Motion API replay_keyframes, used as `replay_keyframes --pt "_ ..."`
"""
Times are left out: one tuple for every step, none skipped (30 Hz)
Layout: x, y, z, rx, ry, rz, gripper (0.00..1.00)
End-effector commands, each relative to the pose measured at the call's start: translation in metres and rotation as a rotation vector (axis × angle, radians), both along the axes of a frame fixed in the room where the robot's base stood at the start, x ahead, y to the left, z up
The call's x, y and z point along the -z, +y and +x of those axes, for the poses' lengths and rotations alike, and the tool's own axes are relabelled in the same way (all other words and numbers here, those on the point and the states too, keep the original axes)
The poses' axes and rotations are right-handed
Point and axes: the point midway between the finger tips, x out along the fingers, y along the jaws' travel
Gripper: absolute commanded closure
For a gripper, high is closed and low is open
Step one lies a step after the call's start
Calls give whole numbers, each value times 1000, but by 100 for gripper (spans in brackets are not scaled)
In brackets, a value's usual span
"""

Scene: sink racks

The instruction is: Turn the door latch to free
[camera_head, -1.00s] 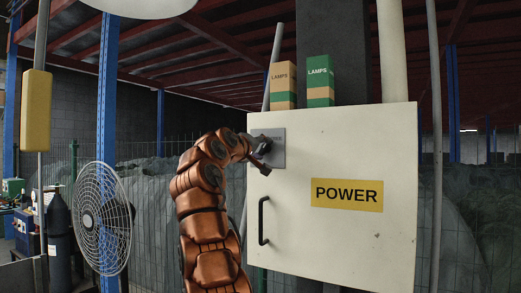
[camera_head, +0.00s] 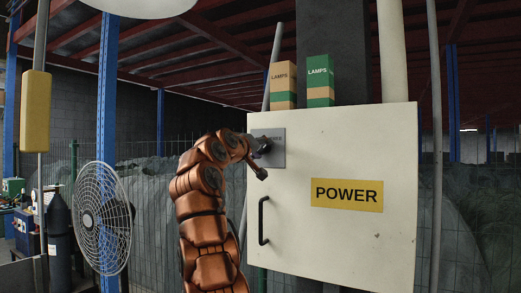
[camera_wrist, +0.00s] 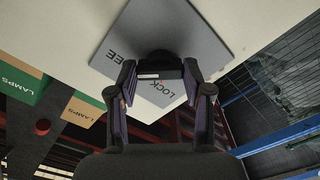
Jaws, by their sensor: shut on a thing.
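The door latch is a dark knob (camera_wrist: 158,65) on a grey plate (camera_wrist: 205,38) in the wrist view. The plate looks turned in that view and carries the words "LOCK", partly covered, and "EE", the end of a longer word. My gripper (camera_wrist: 157,82) is shut on the knob, one finger on each side. In the head view the grey plate (camera_head: 278,158) is at the upper left of the white cabinet door (camera_head: 340,245), and my gripper (camera_head: 263,150) covers most of the knob. The door looks closed.
A black handle (camera_head: 262,220) stands out from the door below the plate. A yellow POWER sign (camera_head: 347,195) is on the door. Two LAMPS boxes (camera_head: 283,84) (camera_head: 320,80) stand on top of the cabinet. A fan (camera_head: 101,218) stands at the left.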

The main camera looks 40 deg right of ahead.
Motion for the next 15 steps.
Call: replay_keyframes --pt "-1 -1 -1 2 -3 0 85" --pt "-1 -1 -1 2 -4 1 85" --pt "-1 0 -1 1 -4 0 85" --pt "-1 -1 -1 2 -3 0 85" --pt "-1 -1 -1 2 -4 1 85" --pt "-1 0 -1 2 -4 1 85" --pt "-1 0 -1 2 -4 1 85" --pt "-1 0 -1 2 -4 1 85" --pt "-1 0 -1 2 -4 1 85" --pt "-1 0 -1 1 -4 0 47" --pt "-1 0 -1 2 -3 0 44" --pt "-1 0 -1 1 -3 0 40" --pt "-1 0 -1 1 -3 0 37" --pt "-1 0 -1 1 -3 0 34" --pt "0 0 0 1 -3 0 30"
